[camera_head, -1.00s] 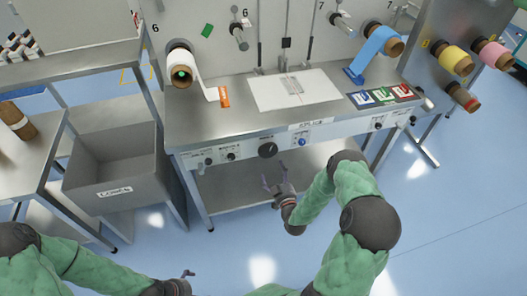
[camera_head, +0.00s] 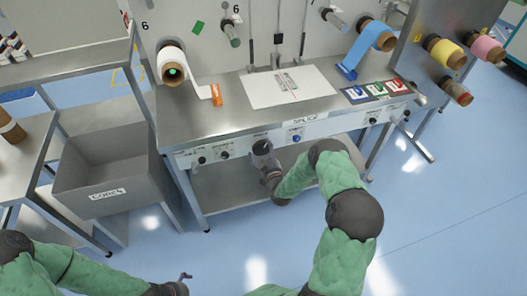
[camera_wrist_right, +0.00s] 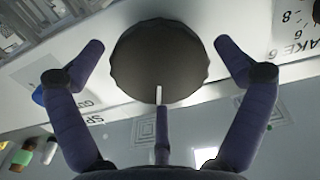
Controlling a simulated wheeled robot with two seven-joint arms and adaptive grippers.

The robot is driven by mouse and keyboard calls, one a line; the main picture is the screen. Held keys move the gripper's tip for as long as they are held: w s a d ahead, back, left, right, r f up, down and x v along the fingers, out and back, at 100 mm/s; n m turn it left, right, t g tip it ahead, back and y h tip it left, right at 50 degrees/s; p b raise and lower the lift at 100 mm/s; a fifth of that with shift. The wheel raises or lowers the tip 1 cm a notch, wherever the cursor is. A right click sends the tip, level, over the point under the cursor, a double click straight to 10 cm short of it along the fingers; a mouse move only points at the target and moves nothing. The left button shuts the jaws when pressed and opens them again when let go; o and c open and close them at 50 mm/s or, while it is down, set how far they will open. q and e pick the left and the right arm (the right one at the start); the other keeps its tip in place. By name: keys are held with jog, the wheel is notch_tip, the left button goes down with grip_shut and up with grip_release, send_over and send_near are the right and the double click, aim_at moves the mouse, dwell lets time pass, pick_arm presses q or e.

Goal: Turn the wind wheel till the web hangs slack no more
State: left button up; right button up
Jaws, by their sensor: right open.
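A dark round ridged knob (camera_wrist_right: 158,62), which looks like the wind wheel, fills the middle of the right wrist view. My right gripper (camera_head: 263,150) is at the front panel and hides the wheel in the head view. In the right wrist view the gripper (camera_wrist_right: 158,46) is open, one finger on each side of the wheel, with gaps showing. A white web (camera_head: 199,88) runs from the roll (camera_head: 171,65) at the left down to an orange tab (camera_head: 216,96). A blue web (camera_head: 361,47) hangs from a roll at the right. My left gripper (camera_head: 183,284) is low at the picture's bottom edge.
The front panel (camera_head: 228,147) carries smaller dark knobs and a blue button (camera_head: 296,139). A white splice plate (camera_head: 262,91) and coloured cards (camera_head: 375,92) lie on the bench. A grey bin (camera_head: 100,172) stands at the left. The floor before the bench is open.

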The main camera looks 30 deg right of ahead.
jog(key=c, duration=0.9)
jog(key=shift+c, duration=0.2)
jog(key=m+b, duration=0.2)
jog(key=m, duration=0.2)
jog(key=shift+m+b, duration=0.3)
jog(key=m+b, duration=0.2)
jog(key=m, duration=0.3)
jog(key=m+b, duration=0.2)
jog(key=m, duration=0.3)
jog(key=shift+d+m+b, duration=0.1)
jog(key=shift+m+b, duration=0.2)
jog(key=shift+m, duration=0.1)
jog(key=m+b, duration=0.1)
jog(key=m, duration=0.3)
jog(key=shift+r+m, duration=0.1)
jog(key=shift+m, duration=0.2)
